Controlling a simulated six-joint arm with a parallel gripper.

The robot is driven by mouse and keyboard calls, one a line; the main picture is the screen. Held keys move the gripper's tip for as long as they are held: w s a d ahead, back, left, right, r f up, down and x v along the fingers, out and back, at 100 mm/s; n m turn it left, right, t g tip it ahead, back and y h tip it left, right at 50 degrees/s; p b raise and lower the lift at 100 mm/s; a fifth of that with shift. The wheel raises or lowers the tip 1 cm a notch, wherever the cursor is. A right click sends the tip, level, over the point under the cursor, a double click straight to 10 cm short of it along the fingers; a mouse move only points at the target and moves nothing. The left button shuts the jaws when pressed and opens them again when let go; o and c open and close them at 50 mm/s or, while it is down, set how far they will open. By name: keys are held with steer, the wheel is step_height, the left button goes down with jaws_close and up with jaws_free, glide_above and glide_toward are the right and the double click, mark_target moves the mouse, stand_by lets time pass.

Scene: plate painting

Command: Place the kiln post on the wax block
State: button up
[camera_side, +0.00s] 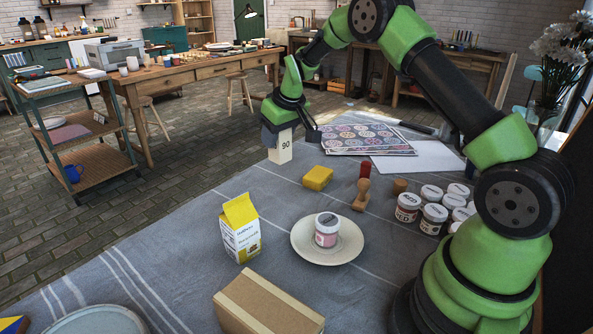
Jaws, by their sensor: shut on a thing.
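The kiln post (281,151) is a cream upright block marked "90". My gripper (288,132) is shut on its upper part, with the fingers pointing down. I cannot tell whether the post's lower end touches the cloth or hangs just above it. A small yellow block (318,178), which I take to be the wax block, lies on the cloth to the right of the post and nearer the camera. Its top is bare, and the post is apart from it.
A wooden-handled stamp (361,194) and a cork-like piece (399,186) stand right of the yellow block. Several paint jars (434,217) stand farther right. A plate (301,248) holds one jar (327,230). A yellow-white carton (240,230) and cardboard box (262,308) are nearer. Printed sheets (362,138) lie behind.

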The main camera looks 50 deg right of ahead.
steer(key=s+d+r+m+h, duration=0.1)
steer(key=s+d+r+m, duration=0.15)
steer(key=d, duration=0.85)
glide_above(317, 172)
step_height(317, 172, down, 6)
steer(key=r, duration=0.1)
steer(key=shift+m, duration=0.25)
steer(key=shift+w+f, duration=0.1)
steer(key=shift+f, duration=2.45)
steer(key=shift+f, duration=0.15)
steer(key=o, duration=1.1)
